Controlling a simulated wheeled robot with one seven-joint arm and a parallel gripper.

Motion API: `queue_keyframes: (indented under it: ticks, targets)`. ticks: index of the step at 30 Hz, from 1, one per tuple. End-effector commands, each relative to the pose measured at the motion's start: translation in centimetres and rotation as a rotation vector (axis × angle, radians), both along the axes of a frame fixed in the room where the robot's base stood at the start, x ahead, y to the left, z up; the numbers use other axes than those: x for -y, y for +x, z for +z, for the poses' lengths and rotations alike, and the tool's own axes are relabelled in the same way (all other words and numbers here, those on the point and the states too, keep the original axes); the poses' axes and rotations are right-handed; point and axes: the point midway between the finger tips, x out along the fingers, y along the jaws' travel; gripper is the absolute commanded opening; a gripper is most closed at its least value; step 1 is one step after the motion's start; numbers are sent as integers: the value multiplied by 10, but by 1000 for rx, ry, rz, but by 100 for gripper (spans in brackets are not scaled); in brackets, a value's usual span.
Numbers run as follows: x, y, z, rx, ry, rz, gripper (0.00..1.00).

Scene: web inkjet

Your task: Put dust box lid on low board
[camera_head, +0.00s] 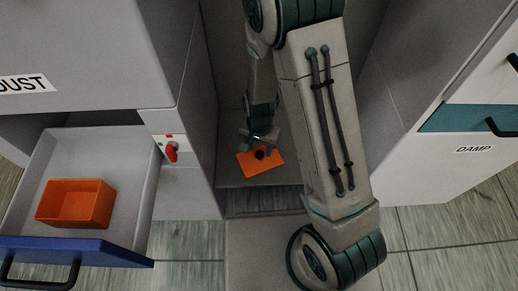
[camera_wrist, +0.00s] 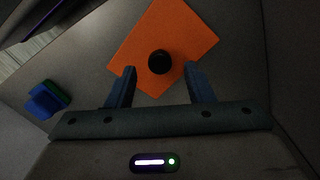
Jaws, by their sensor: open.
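The dust box lid (camera_head: 262,163) is a flat orange square with a black knob. It lies on the low grey board (camera_head: 236,178) between the two cabinets. It also shows in the wrist view (camera_wrist: 178,40), with its black knob (camera_wrist: 160,62) near the middle. My gripper (camera_head: 258,142) is over the lid. In the wrist view its two fingers (camera_wrist: 160,86) are apart, one on each side below the knob, and nothing is between them. The knob is beyond the fingertips in that picture. I cannot tell whether the fingers touch the lid.
An open drawer (camera_head: 132,165) under the DUST cabinet (camera_head: 80,60) holds an open orange box (camera_head: 76,203). A red switch (camera_head: 171,152) is on the cabinet's side. The DAMP cabinet (camera_head: 440,165) stands at the right. A blue and green object (camera_wrist: 46,99) lies left of my gripper.

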Motion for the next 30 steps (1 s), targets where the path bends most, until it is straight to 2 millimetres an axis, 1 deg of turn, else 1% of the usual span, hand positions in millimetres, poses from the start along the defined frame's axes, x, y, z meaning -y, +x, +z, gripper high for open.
queue_keyframes:
  ticks: [1,3,6,9,12,17,20,23,26,27,30]
  targets:
    - [0,1,20,4,1,0,48]
    - [0,1,35,4,1,0,48]
    - [0,0,54,3,1,1,48]
    - [0,1,67,3,1,-1,48]
    - [0,0,76,0,0,-2,48]
    - [1,0,80,0,1,-1,48]
    - [4,0,89,4,8,10,48]
    - [13,-2,110,12,24,41,48]
    - [28,-9,141,25,43,94,48]
    - [35,-13,154,32,48,120,48]
    - [53,-27,186,49,55,186,48]
